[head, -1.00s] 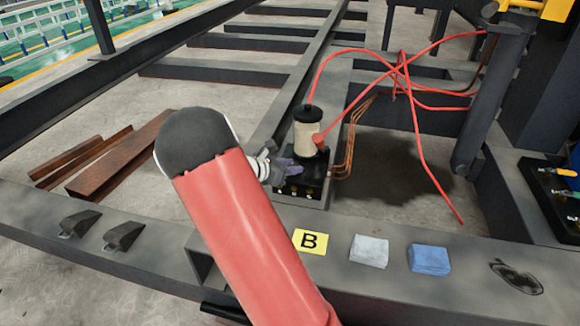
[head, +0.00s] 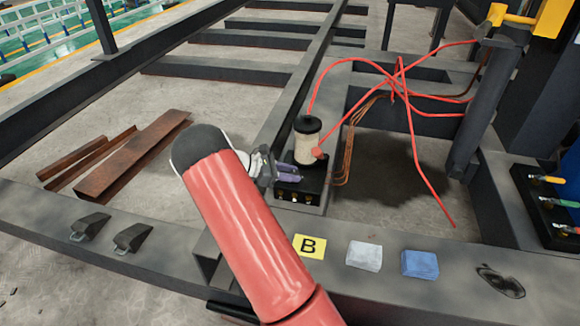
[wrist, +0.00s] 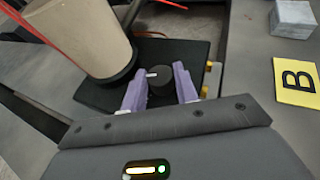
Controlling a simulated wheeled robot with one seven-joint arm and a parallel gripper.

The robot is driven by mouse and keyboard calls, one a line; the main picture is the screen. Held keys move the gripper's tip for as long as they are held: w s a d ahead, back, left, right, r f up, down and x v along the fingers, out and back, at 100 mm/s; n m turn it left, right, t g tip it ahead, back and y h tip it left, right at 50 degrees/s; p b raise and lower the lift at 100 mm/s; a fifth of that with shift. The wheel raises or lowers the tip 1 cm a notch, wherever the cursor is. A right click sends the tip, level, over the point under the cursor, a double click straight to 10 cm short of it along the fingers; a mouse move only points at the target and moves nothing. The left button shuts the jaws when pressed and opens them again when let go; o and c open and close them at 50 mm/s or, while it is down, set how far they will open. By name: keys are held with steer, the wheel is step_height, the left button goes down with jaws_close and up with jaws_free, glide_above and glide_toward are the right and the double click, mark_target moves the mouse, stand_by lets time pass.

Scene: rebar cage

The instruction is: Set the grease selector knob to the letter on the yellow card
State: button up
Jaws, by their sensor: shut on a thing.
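The yellow card (head: 309,246) bears a black letter B and lies flat on the grey beam. It also shows at the right of the wrist view (wrist: 297,83). The selector knob (wrist: 160,82) is a dark round knob with a white pointer mark, on a black block (wrist: 192,52) beside the grease reservoir (wrist: 82,38). The mark points to the left in the wrist view. My gripper (wrist: 158,70) has its purple fingers on either side of the knob, shut on it. In the head view, my gripper (head: 286,172) is at the block, and the knob cannot be made out. No letters around the knob are readable.
Red hoses (head: 405,72) run from the reservoir to the right. Copper pipes (head: 352,140) stand close beside the block. Two dark wedges (head: 132,237) lie on the beam at left.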

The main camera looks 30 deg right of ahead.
steer(key=shift+w+d+m+g+y+p, duration=0.1)
steer(key=shift+m+g+y+p, duration=0.25)
steer(key=shift+m+g, duration=0.5)
steer(key=shift+w+d+m+g+y+p, duration=0.1)
steer(key=shift+m+g+y, duration=0.45)
steer(key=shift+m+g, duration=0.25)
steer(key=shift+a+g, duration=0.1)
steer(key=shift+g, duration=0.15)
steer(key=o, duration=1)
steer(key=shift+c, duration=0.2)
steer(key=v, duration=0.7)
steer(key=shift+w+a+r, duration=0.25)
steer(key=shift+r, duration=0.05)
